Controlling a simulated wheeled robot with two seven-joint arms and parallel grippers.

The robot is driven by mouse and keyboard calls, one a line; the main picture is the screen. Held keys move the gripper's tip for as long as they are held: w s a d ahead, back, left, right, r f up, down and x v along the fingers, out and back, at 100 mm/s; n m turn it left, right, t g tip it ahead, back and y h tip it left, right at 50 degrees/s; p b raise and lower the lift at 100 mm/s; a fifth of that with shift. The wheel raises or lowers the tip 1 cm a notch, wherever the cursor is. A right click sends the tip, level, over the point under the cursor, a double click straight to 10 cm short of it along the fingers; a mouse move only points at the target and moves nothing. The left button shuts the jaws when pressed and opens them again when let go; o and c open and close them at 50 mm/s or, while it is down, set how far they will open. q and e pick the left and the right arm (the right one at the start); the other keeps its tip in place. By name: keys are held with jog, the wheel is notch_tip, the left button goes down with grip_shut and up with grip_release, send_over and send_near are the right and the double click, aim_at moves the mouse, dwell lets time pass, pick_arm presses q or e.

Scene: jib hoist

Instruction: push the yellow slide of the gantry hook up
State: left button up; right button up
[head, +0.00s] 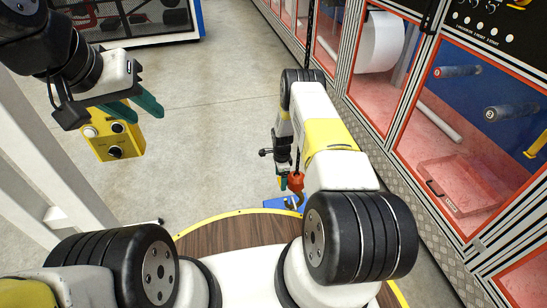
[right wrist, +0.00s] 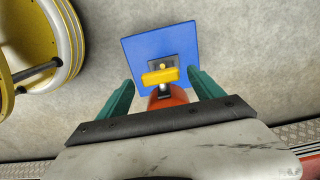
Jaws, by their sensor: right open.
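The gantry hook's orange-red body (head: 296,182) hangs on a dark line in the head view, low over a blue plate (head: 279,202). In the right wrist view, the red hook body (right wrist: 166,97) lies between the fingers, with the yellow slide (right wrist: 160,77) just above it in the picture. The blue plate (right wrist: 140,55) shows behind the slide. My right gripper (right wrist: 160,84) is open around the hook, with visible gaps at both sides. My left gripper (head: 146,109) is at upper left by a yellow control box (head: 101,147); whether it grips the box is unclear.
Red-framed cabinets (head: 335,75) line the right side, with a red case (head: 462,185) inside one. A pale post (head: 45,170) stands at the left. A dark cabinet (head: 125,22) is at the back left. The grey floor between is clear.

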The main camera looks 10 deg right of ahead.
notch_tip(320, 180, up, 8)
jog(key=shift+f, duration=0.25)
jog(key=shift+w, duration=0.1)
jog(key=s+a+r+n+t, duration=0.1)
jog(key=r+n, duration=0.2)
jog(key=r, duration=1)
jog(key=s+r+n+t+y, duration=0.1)
jog(key=s+r+n, duration=0.1)
jog(key=r, duration=1.1)
jog(key=s+a+r+n+t, duration=0.1)
jog(key=r+n, duration=0.2)
jog(key=r, duration=0.9)
jog(key=s+a+r+n+t, duration=0.1)
jog(key=s+r+n, duration=0.3)
jog(key=s+r, duration=0.85)
jog(key=s+a+r+n+t, duration=0.1)
jog(key=s+r+n, duration=0.1)
jog(key=s, duration=0.6)
jog(key=s+r+n+t+y, duration=0.1)
jog(key=s+n, duration=0.3)
jog(key=s, duration=0.4)
jog(key=shift+s+a+r, duration=0.3)
jog(key=shift+a+r, duration=0.05)
jog(key=shift+r, duration=0.2)
